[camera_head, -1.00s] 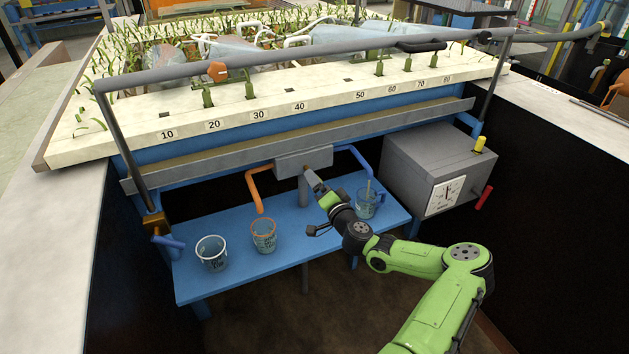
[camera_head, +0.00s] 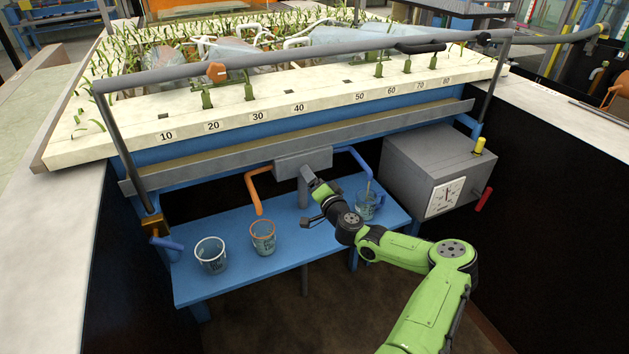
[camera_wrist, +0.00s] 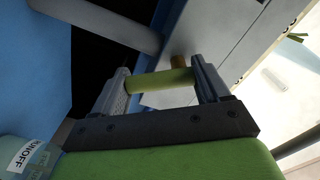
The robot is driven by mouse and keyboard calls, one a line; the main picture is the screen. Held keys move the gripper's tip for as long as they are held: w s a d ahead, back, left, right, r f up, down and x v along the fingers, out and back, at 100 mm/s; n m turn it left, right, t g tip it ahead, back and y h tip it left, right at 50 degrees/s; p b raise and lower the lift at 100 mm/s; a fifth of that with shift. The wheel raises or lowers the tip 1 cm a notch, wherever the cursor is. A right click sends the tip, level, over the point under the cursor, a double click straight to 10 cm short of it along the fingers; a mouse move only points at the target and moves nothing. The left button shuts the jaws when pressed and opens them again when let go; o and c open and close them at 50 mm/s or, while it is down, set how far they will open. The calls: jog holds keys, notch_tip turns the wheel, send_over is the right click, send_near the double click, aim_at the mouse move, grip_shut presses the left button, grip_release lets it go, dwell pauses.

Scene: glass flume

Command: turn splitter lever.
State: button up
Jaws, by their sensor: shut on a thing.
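The grey splitter box (camera_head: 303,162) hangs under the flume's front edge, with an orange spout on its left and a blue spout on its right. A yellow-green lever handle (camera_wrist: 155,83) with a brass end lies across between the fingers of my gripper (camera_wrist: 163,80) in the wrist view. My gripper (camera_head: 314,186) is shut on this handle, just below the splitter box in the head view. The handle itself is hidden there behind the fingers and wrist, so its exact angle cannot be told.
A blue shelf (camera_head: 235,283) below holds a white-rimmed cup (camera_head: 211,256), an orange-rimmed cup (camera_head: 263,238) and a blue-rimmed cup (camera_head: 367,206), the last close to my wrist. A grey box with a dial (camera_head: 420,165) stands to the right. A grey vertical pipe (camera_head: 304,186) drops beside my gripper.

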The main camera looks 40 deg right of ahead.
jog(key=shift+m, duration=0.3)
jog(key=m+p, duration=0.2)
jog(key=shift+w+a+m, duration=0.1)
jog(key=shift+a+m, duration=0.15)
jog(key=shift+m, duration=0.05)
jog(key=shift+a+f+m+p, duration=0.15)
jog(key=shift+m+p, duration=0.4)
jog(key=shift+m, duration=0.3)
jog(key=shift+a+f+m+p, duration=0.15)
jog(key=shift+m+p, duration=0.35)
jog(key=shift+m, duration=0.35)
jog(key=shift+r, duration=0.1)
jog(key=o, duration=1)
